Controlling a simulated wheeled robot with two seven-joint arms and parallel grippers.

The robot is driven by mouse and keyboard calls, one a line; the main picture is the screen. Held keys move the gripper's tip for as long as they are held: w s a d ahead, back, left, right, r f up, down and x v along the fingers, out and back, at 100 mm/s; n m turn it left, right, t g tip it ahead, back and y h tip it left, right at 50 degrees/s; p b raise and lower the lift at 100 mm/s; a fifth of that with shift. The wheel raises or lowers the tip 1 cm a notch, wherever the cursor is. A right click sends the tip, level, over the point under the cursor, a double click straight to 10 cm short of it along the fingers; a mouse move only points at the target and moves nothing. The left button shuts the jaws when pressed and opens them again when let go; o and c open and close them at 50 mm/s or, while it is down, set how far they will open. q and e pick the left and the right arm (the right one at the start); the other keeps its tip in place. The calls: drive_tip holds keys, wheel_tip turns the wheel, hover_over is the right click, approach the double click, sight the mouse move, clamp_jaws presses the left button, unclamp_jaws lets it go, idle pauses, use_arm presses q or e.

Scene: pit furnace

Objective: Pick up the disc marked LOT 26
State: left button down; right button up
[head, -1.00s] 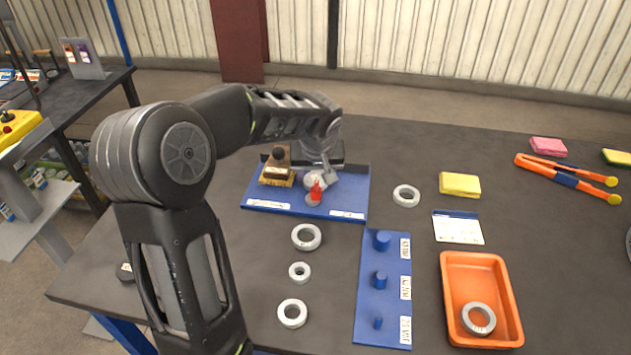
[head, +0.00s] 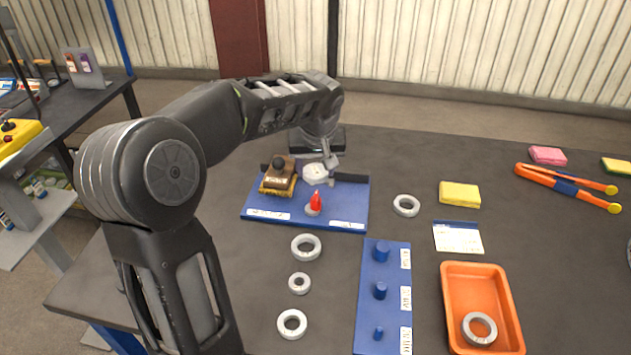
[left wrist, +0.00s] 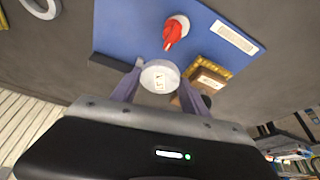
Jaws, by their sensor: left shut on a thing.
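My left gripper (head: 329,164) is shut on a small pale disc (head: 316,173) over the back part of a blue board (head: 262,206). In the left wrist view the disc (left wrist: 159,76) sits between the two fingers, its face with a small white label turned to the camera. The print on the label is too small to read. A red-tipped piece on a pale round base (head: 315,203) stands on the board in front of the disc. A brown block with a dark knob and yellow bristles (head: 278,177) is to the left. My right gripper is out of view.
Several grey rings lie on the dark table, one (head: 406,205) right of the board. A blue peg board (head: 370,312), an orange tray (head: 451,310) with a ring inside, a yellow sponge (head: 460,194) and orange tongs (head: 568,184) are further right.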

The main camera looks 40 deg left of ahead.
sight(316, 174)
use_arm(q)
wheel_tip(316, 174, up, 4)
drive_tip(key=shift+r, duration=0.15)
idle(0.6)
